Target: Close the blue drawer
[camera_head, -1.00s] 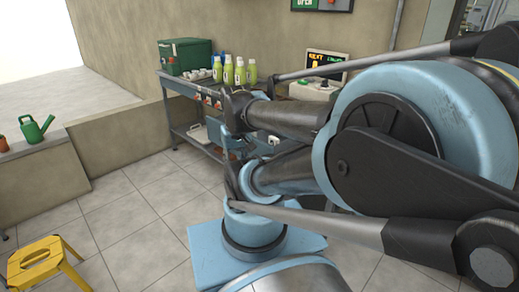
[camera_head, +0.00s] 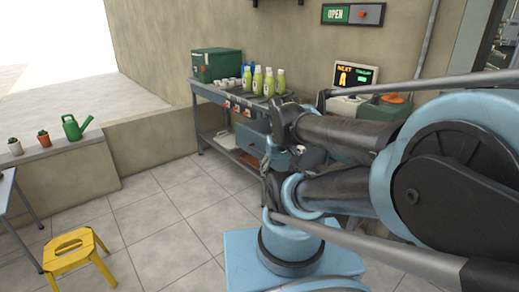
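The blue drawer (camera_head: 249,139) shows as a blue-grey front under the top of the work table at the back wall. My arm covers its right part, and how far it stands out is hard to tell. My arm reaches in from the right, and its dark, narrow far end lies in front of the drawer in the picture. My gripper cannot be made out clearly among these dark parts, so its fingers and any contact with the drawer are unclear.
A yellow stool (camera_head: 75,250) stands at the lower left. A ledge with a green watering can (camera_head: 75,128) runs along the left. The tiled floor between is clear.

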